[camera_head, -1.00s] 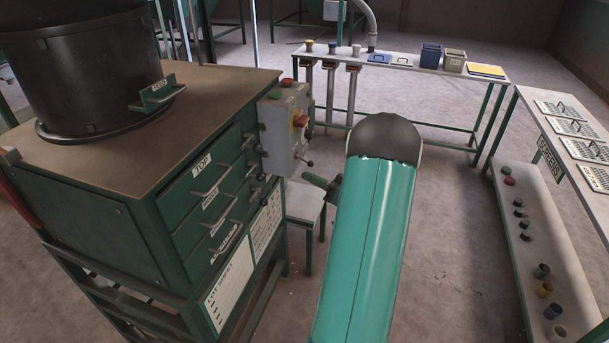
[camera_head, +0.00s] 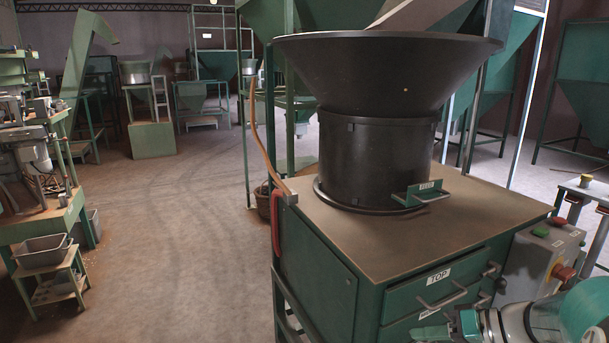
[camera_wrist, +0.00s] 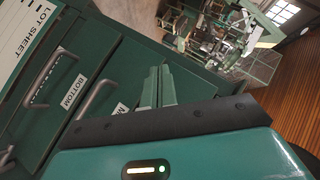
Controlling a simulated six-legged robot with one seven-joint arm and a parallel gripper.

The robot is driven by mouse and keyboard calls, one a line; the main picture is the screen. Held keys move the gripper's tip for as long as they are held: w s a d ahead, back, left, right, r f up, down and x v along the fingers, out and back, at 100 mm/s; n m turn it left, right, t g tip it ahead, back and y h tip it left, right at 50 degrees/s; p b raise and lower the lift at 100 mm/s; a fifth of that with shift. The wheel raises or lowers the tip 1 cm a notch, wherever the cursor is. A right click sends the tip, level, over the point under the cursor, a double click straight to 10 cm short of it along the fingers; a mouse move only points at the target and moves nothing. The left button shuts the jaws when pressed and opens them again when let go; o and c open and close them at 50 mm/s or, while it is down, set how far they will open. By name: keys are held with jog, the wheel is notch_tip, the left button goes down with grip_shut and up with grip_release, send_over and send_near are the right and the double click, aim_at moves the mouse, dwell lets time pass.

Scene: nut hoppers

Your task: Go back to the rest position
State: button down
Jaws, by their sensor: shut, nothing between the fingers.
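My gripper (camera_wrist: 158,86) shows in the wrist view with its two green fingers together and nothing between them. It is beside the green drawer cabinet, whose drawer labelled BOTTOM (camera_wrist: 70,98) and lot sheet (camera_wrist: 22,35) lie to its left in that view. I cannot tell whether the fingers touch the cabinet.
The cabinet (camera_head: 325,265) carries a black hopper (camera_head: 375,150) with a FEED tag. A control box (camera_head: 540,265) with buttons is on its right side. Open floor (camera_head: 180,240) lies left, before a workbench (camera_head: 45,215).

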jog(key=s+a+r+h, duration=0.2)
jog(key=s+a+h, duration=0.3)
jog(key=s+a, duration=0.1)
jog(key=s+a+r+h, duration=0.2)
jog(key=s+a+h, duration=0.4)
jog(key=shift+s+r+m+g, duration=0.3)
jog(key=shift+s+g, duration=0.05)
jog(key=shift+g, duration=0.05)
jog(key=shift+a, duration=0.1)
